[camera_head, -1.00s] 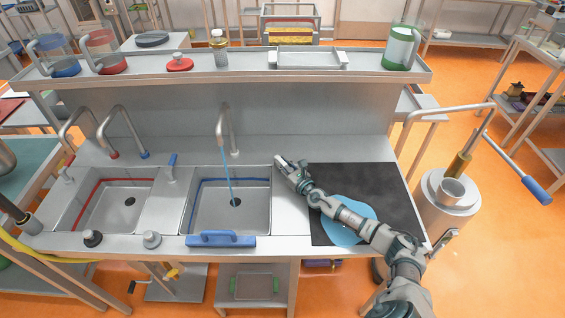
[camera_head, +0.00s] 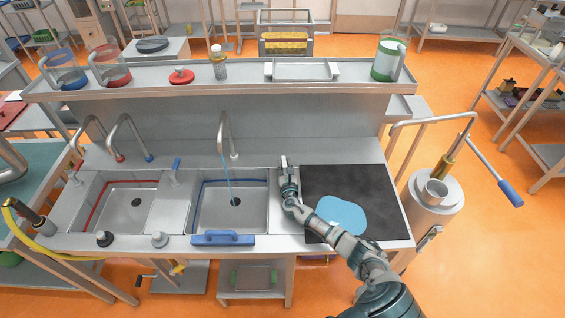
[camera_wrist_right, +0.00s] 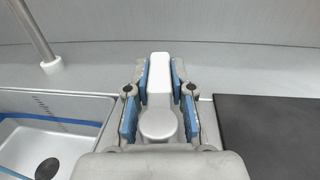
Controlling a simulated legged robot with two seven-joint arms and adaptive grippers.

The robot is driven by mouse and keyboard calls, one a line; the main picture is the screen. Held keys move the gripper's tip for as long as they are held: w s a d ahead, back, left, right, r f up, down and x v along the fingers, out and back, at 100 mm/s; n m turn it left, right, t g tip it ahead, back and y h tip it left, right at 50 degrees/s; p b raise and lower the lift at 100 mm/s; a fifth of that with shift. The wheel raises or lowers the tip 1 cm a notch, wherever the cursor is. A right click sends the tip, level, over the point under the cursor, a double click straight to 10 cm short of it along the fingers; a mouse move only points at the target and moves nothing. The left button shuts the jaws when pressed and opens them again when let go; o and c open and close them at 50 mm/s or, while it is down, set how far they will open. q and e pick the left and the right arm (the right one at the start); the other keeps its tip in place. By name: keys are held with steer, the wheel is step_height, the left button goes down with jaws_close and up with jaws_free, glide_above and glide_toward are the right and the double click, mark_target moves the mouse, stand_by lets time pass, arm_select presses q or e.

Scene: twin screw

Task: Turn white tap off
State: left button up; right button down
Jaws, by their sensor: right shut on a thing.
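The white tap lever (camera_wrist_right: 159,72) shows between the fingers of my right gripper in the right wrist view, with a round pale cap (camera_wrist_right: 158,124) at its near end. My right gripper (camera_head: 285,163) is shut on this lever, at the right side of the right sink; the blue-padded fingers (camera_wrist_right: 158,90) stand on both sides of it. The gripper mostly hides the lever in the head view. The tap spout (camera_head: 222,133) stands behind the right sink (camera_head: 231,207), and a thin stream of water (camera_head: 228,181) falls from it into the basin. My left gripper is not in view.
A blue-handled tap lever (camera_head: 176,166) stands between the two sinks. A blue handle bar (camera_head: 223,238) lies along the front edge. A black mat (camera_head: 380,194) with a light-blue sheet (camera_head: 341,214) lies to the right, under my right arm. A shelf with jars runs behind.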

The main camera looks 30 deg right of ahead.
steer(key=shift+s+d+r+m+g+h, duration=0.1)
steer(key=shift+d+m+g+h, duration=0.05)
steer(key=shift+m+g+h, duration=0.3)
steer(key=shift+d+r+m+g+h, duration=0.15)
steer(key=shift+m+h, duration=0.1)
steer(key=shift+h, duration=0.3)
steer(key=c, duration=1)
jaws_free()
steer(key=shift+s+a+f, duration=0.15)
steer(key=shift+s+f, duration=0.1)
steer(key=shift+s, duration=0.05)
steer(key=v, duration=1.1)
steer(key=shift+s+a, duration=0.1)
steer(key=shift+s, duration=0.05)
